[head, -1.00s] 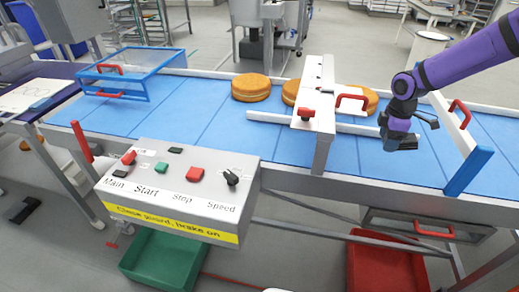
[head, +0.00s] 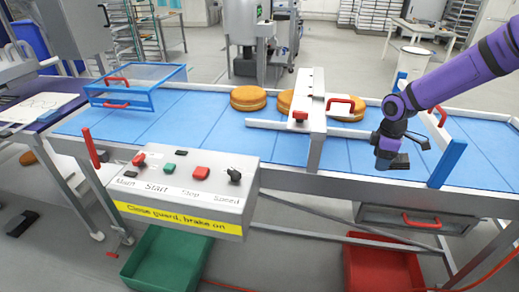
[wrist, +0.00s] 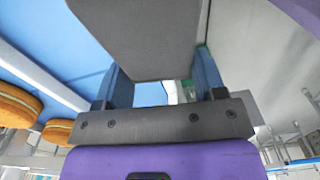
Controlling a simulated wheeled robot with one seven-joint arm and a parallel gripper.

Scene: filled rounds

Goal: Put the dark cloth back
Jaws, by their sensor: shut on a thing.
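My gripper (head: 391,152) hangs over the right part of the blue conveyor belt (head: 205,128), near its front edge. In the wrist view, its two blue fingers (wrist: 163,88) are shut on a flat, dark grey thing, which looks like the folded dark cloth (wrist: 150,38). In the head view the cloth (head: 396,162) shows as a small dark patch under the gripper, apparently above the belt. The fingers hide part of it.
A white gate with a red handle (head: 340,106) crosses the belt left of my gripper; a blue-ended frame (head: 446,163) stands to its right. Round orange cakes (head: 248,98) lie behind. A control box (head: 185,190) is at front left. A red bin (head: 385,268) and green bin (head: 168,262) are below.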

